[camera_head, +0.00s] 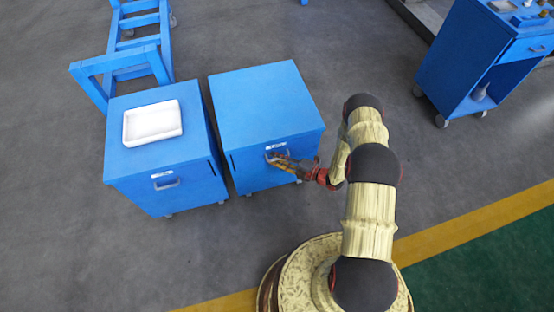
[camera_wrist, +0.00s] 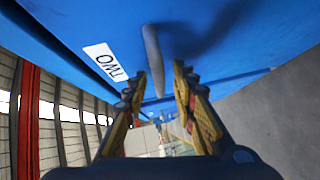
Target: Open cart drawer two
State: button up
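The blue cart (camera_head: 262,105) on the right of the pair has a front drawer with a grey bar handle and a small white label. In the wrist view the label (camera_wrist: 105,60) reads "TWO", turned over. The drawer looks shut, with its front flush to the cart. My gripper (camera_head: 277,158) is at this handle in the head view and partly covers it. In the wrist view my gripper (camera_wrist: 157,80) has its fingers apart, with the handle (camera_wrist: 153,60) between them. Gaps show beside the handle, so it does not look clamped.
A second blue cart (camera_head: 135,178) stands close on the left, with a white tray (camera_head: 153,122) on top and its own handle. A blue frame (camera_head: 120,60) is behind it. A blue workstation (camera_head: 480,60) stands at the far right. Floor in front of the carts is clear.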

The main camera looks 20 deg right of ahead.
jog(key=shift+c, duration=0.6)
grip_shut()
